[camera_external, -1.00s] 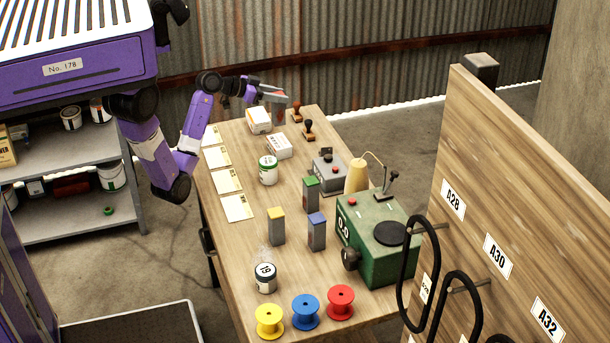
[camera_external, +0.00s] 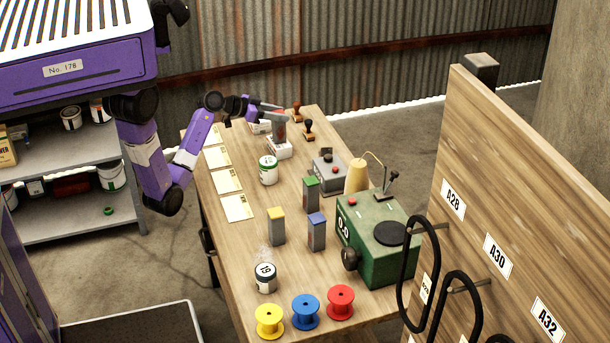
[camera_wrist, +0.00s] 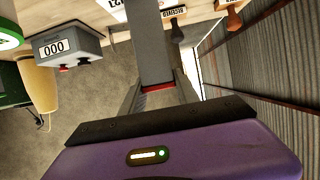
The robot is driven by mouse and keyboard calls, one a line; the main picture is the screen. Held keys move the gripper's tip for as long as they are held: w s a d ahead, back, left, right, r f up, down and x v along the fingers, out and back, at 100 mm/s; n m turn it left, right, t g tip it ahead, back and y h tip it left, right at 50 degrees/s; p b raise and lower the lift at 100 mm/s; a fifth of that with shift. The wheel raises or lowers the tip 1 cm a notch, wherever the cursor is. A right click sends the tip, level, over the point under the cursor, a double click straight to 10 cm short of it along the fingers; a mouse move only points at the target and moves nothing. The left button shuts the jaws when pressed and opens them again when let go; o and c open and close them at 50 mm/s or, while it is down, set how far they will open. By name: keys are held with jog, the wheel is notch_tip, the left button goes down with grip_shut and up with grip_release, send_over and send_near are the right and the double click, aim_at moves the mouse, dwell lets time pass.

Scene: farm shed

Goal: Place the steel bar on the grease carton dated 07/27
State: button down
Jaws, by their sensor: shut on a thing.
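My gripper (camera_external: 278,109) is shut on a grey steel bar (camera_external: 281,130) with a red end, held upright at the far end of the table. In the wrist view the bar (camera_wrist: 147,35) hangs between the fingers, its red end nearest the camera. In the external view its lower end overlaps a white carton (camera_external: 279,150); I cannot tell whether they touch. A second white carton (camera_external: 260,128) stands just behind, partly hidden by the gripper. The carton dates cannot be read in the external view.
Two stamps (camera_external: 308,130) stand right of the cartons. A green-white can (camera_external: 268,170) and a grey box (camera_external: 329,174) with a red button stand nearer. Grey bars with green (camera_external: 311,195), yellow (camera_external: 276,227) and blue (camera_external: 317,232) tops stand mid-table. Paper sheets line the left edge.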

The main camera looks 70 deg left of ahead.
jog(key=c, duration=0.9)
grip_release()
jog(key=shift+r, duration=0.15)
jog(key=v, duration=1.2)
